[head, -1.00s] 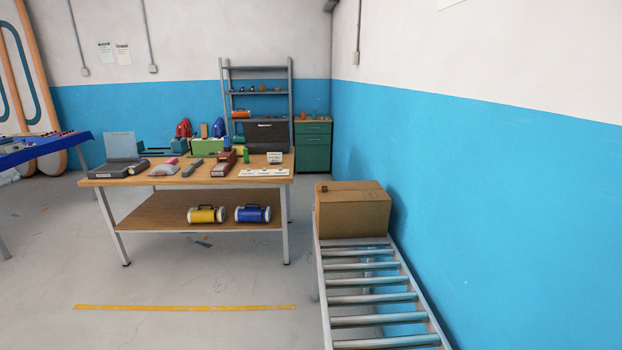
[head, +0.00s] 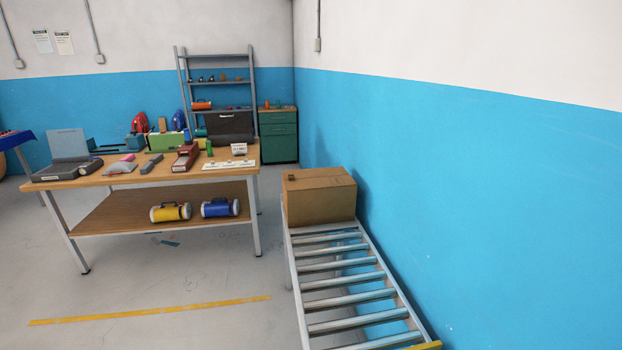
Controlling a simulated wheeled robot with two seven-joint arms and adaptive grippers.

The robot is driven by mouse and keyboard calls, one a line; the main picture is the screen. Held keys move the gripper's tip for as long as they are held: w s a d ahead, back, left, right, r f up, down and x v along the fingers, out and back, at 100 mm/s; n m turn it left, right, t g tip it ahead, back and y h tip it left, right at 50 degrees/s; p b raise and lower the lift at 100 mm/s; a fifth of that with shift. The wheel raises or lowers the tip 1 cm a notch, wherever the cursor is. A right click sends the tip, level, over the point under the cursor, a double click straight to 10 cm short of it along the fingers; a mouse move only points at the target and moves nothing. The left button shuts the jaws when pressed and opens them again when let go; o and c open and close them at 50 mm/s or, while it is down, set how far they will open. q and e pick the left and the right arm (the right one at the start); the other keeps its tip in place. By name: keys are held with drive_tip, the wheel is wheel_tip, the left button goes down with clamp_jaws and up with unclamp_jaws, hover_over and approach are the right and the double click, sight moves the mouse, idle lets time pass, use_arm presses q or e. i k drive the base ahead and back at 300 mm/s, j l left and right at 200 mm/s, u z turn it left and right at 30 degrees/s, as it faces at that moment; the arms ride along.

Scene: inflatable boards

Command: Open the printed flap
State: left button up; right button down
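A closed brown cardboard box (head: 320,201) sits on the far end of a roller conveyor (head: 345,285) beside the blue wall. A small dark mark shows on its top near the left edge. I cannot make out a printed flap on it from here. A grey case with a raised light-blue lid (head: 68,143) stands at the left of the wooden workbench (head: 225,177). Neither of my grippers shows in the head view.
The workbench holds several tools and boxes, with a yellow cylinder (head: 170,212) and a blue cylinder (head: 220,208) on its lower shelf. A grey shelf rack (head: 218,83) and green cabinet (head: 279,137) stand behind. Floor by the yellow line (head: 150,311) is clear.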

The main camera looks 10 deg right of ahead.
sight(293, 184)
drive_tip(key=i+j+z, duration=0.4)
drive_tip(key=j, duration=0.2)
drive_tip(key=i+j+z, duration=0.45)
drive_tip(key=j, duration=0.25)
drive_tip(key=i+j+z, duration=0.2)
drive_tip(key=j, duration=0.2)
drive_tip(key=j+z, duration=0.2)
drive_tip(key=j, duration=0.2)
drive_tip(key=i+j+z, duration=0.2)
drive_tip(key=j, duration=0.25)
drive_tip(key=j+z, duration=0.2)
drive_tip(key=j, duration=0.2)
